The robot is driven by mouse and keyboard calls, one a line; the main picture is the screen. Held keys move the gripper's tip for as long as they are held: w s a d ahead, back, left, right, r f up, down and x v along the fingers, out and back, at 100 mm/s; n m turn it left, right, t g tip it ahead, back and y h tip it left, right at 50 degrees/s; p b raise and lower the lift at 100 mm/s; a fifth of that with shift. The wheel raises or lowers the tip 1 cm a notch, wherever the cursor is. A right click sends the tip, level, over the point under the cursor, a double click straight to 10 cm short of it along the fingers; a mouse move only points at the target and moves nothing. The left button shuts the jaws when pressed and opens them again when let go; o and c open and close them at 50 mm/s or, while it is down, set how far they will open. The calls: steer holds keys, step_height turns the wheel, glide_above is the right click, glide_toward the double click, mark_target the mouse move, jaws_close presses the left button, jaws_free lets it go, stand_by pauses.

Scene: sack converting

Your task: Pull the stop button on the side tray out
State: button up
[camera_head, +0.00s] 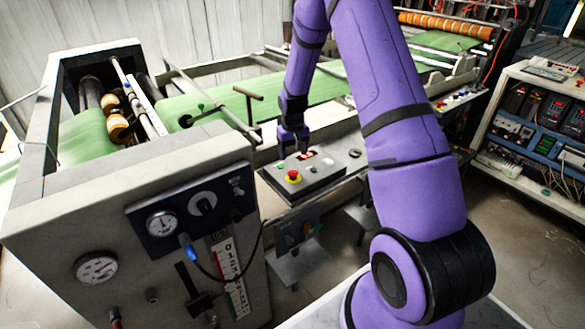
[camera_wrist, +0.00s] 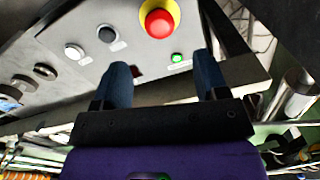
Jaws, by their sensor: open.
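The stop button (camera_head: 293,176) is a red mushroom head on a yellow ring, on the grey side tray (camera_head: 329,176) beside the machine frame. In the wrist view the red stop button (camera_wrist: 159,23) lies at the top, beyond and between my fingertips. My gripper (camera_head: 293,147) is above the back edge of the tray, behind the button in the head view. In the wrist view my gripper (camera_wrist: 161,75) shows its two blue fingers apart with nothing between them. The fingers do not touch the button.
The tray also carries a green button (camera_wrist: 177,57), a white button (camera_wrist: 74,51) and a black button (camera_wrist: 107,33). The machine housing (camera_head: 110,190) with gauges stands left of the tray. A green web (camera_head: 240,98) runs behind. A control cabinet (camera_head: 535,125) stands at right.

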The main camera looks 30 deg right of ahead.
mark_target(293, 171)
step_height(293, 171, down, 7)
steer(key=shift+f, duration=0.1)
stand_by(0.4)
jaws_close()
steer(key=shift+r, duration=0.55)
jaws_free()
step_height(293, 171, up, 11)
stand_by(0.3)
